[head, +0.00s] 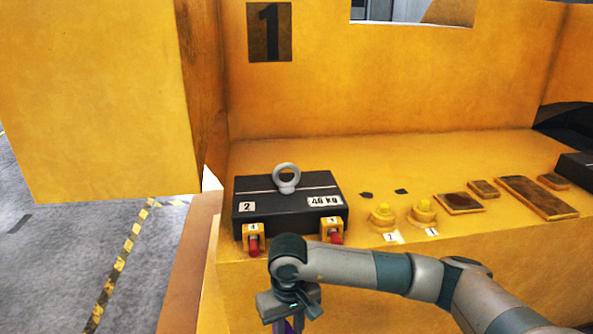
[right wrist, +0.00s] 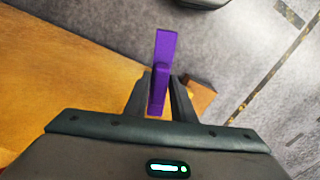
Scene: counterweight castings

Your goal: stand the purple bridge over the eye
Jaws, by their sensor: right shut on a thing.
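The purple bridge (right wrist: 165,60) is held between the two fingers of my right gripper (right wrist: 161,95) in the right wrist view. In the head view my right gripper (head: 290,325) is low at the bottom edge, in front of the yellow ledge, and only a sliver of purple shows there. The eye (head: 287,178) is a grey lifting ring standing upright on top of the black casting marked 2 and 40 KG (head: 270,211). The gripper is below and in front of the casting, apart from the eye. My left gripper is not in view.
Two yellow clamps with red parts, left (head: 253,239) and right (head: 332,231), sit at the casting's front. Two yellow knobs (head: 383,213) and (head: 423,211) and several rusty plates (head: 537,197) lie to the right. A yellow wall stands behind.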

